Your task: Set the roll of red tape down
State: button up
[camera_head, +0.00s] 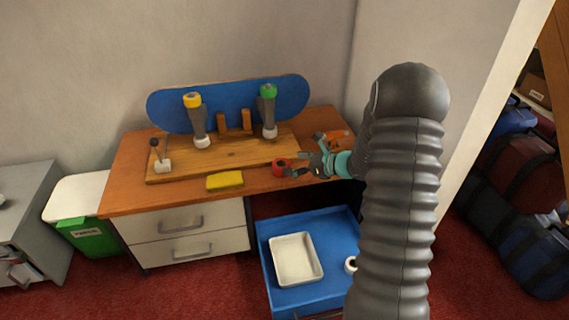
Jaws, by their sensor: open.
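The roll of red tape (279,166) is near the front edge of the wooden desk (130,191), to the right of the yellow sponge. It appears to rest on the desk top. My gripper (297,168) is open, just to the right of the roll, with its fingers close to it. I cannot tell whether a finger still touches the roll. My dark ribbed arm reaches in from the right and hides part of the desk's right end.
A wooden board (235,154) with two upright holders and a blue skateboard deck (232,101) stand behind. A yellow sponge (225,181) lies left of the roll. A blue cart (277,292) with a white tray (297,282) stands below.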

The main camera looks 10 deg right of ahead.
jog(key=v, duration=0.6)
jog(key=s+a+r+n+g+h, duration=0.1)
jog(key=s+a+r+n+g, duration=0.2)
jog(key=s+a+r+n, duration=0.5)
jog(key=s+a+r+n+g+h, duration=0.1)
jog(key=s+a+r+n+g, duration=0.25)
jog(key=s+n, duration=0.4)
jog(key=s+d+r+n+t+h, duration=0.1)
jog(key=s+r+n+h, duration=0.2)
jog(key=s+n, duration=0.2)
jog(key=s+d+r+n+t+h, duration=0.1)
jog(key=s+n+h, duration=0.3)
jog(key=s, duration=0.8)
jog(key=shift+s+d+r+n+t, duration=0.2)
jog(key=shift+s+r+n+t, duration=0.15)
jog(key=shift+r+n, duration=0.7)
jog(key=shift+f, duration=0.2)
